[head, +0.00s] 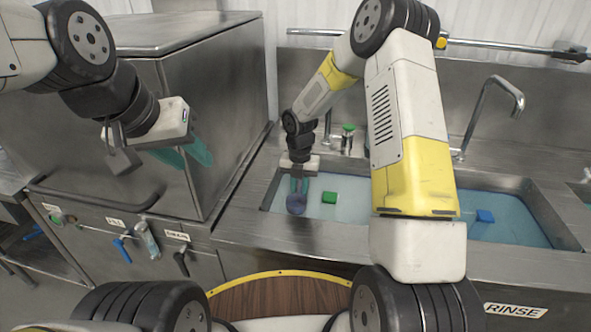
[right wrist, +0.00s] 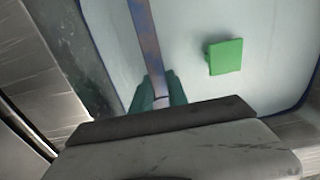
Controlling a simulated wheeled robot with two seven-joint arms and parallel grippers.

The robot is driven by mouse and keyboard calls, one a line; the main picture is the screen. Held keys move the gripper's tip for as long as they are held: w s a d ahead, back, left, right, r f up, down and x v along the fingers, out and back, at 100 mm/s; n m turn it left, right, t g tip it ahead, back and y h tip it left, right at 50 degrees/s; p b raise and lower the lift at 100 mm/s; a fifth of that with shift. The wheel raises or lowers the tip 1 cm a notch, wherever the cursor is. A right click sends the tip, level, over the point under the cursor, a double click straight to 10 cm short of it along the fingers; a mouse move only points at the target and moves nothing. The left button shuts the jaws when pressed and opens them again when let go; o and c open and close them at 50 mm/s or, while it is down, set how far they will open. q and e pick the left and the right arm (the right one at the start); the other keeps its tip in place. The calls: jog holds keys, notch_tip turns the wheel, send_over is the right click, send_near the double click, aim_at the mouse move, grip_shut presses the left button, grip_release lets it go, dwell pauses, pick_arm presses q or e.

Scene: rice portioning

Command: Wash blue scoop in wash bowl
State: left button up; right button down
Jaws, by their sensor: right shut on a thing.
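The blue scoop (head: 296,204) is down in the left sink basin, the wash bowl (head: 345,212), which holds pale, whitish water. My right gripper (head: 299,186) is shut on the scoop's handle, with its fingers pointing down into the basin. In the right wrist view the teal fingers (right wrist: 158,93) close around the bluish handle (right wrist: 148,40), which runs up out of the picture. How deep the scoop's head sits in the water cannot be told. My left gripper (head: 186,154) is empty and open in front of the steel cabinet, with its teal fingers apart.
A green block (head: 329,197) lies in the wash bowl to the right of the scoop; it also shows in the right wrist view (right wrist: 226,57). A faucet (head: 492,105) stands behind.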

jog(key=shift+f, duration=5.35)
jog(key=shift+r, duration=0.1)
notch_tip(320, 180, up, 22)
send_over(299, 191)
jog(key=shift+w+r, duration=0.1)
jog(key=shift+r, duration=0.2)
